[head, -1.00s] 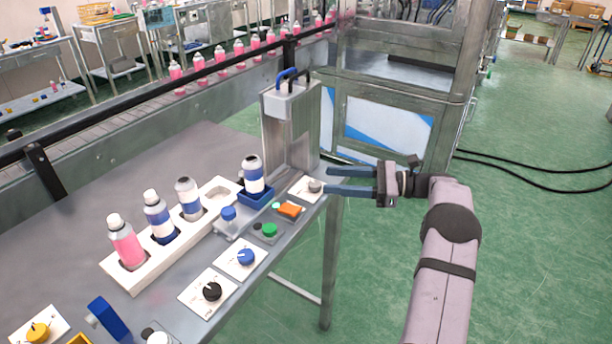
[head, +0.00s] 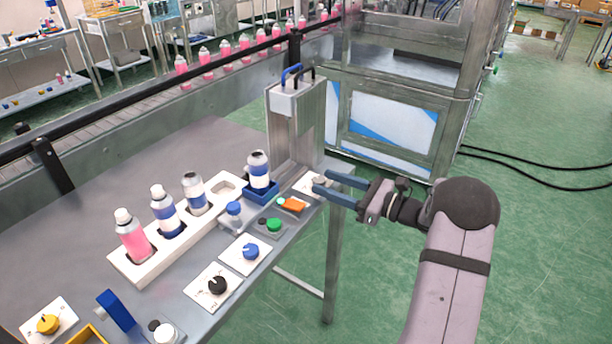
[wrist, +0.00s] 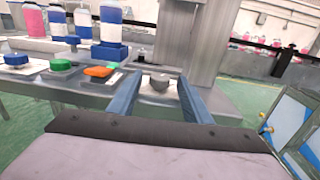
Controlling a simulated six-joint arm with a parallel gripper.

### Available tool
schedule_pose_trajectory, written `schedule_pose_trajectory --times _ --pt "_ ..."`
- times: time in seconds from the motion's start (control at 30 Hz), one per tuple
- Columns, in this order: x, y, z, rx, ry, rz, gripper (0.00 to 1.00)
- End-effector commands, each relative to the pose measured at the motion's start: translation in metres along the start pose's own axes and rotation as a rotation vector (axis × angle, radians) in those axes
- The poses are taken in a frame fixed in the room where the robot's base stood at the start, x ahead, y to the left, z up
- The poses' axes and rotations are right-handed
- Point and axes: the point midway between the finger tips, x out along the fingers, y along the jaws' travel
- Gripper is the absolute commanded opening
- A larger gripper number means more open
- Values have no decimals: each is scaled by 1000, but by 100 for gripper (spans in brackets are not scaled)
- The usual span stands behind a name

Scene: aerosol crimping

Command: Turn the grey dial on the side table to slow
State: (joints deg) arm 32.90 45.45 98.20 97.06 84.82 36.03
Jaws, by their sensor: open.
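The grey dial (wrist: 159,82) sits on a white plate (wrist: 158,97) at the table's far right corner. In the wrist view it lies between and ahead of the two blue fingers. In the head view the fingers mostly cover it, and only part of its white plate (head: 304,184) shows. My gripper (head: 328,187) is open, its fingers at the table edge by the dial. It also shows in the wrist view (wrist: 158,92), with one finger on each side of the dial. I cannot tell whether the fingers touch it. The dial's markings are not readable.
A metal press (head: 295,125) stands right behind the dial. An orange switch (head: 292,204), green button (head: 274,225), blue dial (head: 250,251) and black dial (head: 217,286) line the table's front edge. A white rack (head: 143,274) holds bottles. Open floor lies right of the table.

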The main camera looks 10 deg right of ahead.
Motion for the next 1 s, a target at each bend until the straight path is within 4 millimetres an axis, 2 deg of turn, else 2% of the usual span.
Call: schedule_pose_trajectory --times 0.6,1.0 --pt "65 0 1 0 -1 3 45" --pt "72 0 0 0 0 1 45"
